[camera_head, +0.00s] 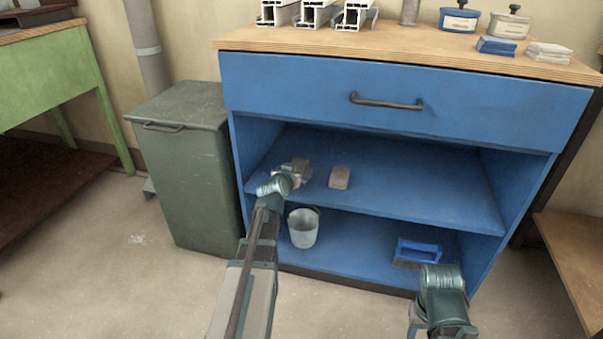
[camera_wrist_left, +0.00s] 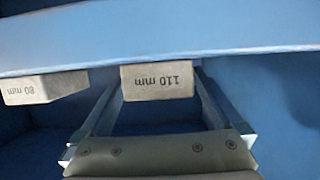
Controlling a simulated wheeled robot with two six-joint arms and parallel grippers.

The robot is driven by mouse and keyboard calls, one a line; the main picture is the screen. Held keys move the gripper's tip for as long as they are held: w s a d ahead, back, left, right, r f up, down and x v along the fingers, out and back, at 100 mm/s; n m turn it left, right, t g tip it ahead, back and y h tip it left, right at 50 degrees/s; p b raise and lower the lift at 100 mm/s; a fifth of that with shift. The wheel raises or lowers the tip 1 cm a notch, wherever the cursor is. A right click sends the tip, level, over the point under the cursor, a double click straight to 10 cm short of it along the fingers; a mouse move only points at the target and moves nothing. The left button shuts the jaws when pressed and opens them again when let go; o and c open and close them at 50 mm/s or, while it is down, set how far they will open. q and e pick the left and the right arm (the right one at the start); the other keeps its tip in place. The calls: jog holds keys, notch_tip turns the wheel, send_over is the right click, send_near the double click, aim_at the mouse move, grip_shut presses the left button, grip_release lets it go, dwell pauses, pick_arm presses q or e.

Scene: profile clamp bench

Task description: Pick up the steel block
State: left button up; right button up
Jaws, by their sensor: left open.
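Two grey blocks sit on the upper shelf. The block marked "110 mm" (camera_wrist_left: 157,82) lies between the fingers of my left gripper (camera_wrist_left: 159,90) in the left wrist view, its print upside down. In the head view my left gripper (camera_head: 294,171) is at this block and largely hides it. The gripper is open, and I cannot tell whether its fingers touch the block. The block marked "80 mm" (camera_wrist_left: 45,87) is beside it, and in the head view it shows to the right of the gripper (camera_head: 339,177).
The shelf (camera_head: 430,197) is inside a blue bench, under a drawer (camera_head: 390,92). A bucket (camera_head: 303,227) and a blue-handled brush (camera_head: 418,252) stand on the level below. A grey-green bin (camera_head: 185,170) is at the left. The shelf's right part is clear.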

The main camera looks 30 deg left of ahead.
pick_arm(q)
jog(key=shift+w+a+f, duration=0.1)
jog(key=shift+w+f, duration=0.15)
jog(key=shift+w, duration=0.3)
grip_shut()
jog(key=shift+r, duration=0.1)
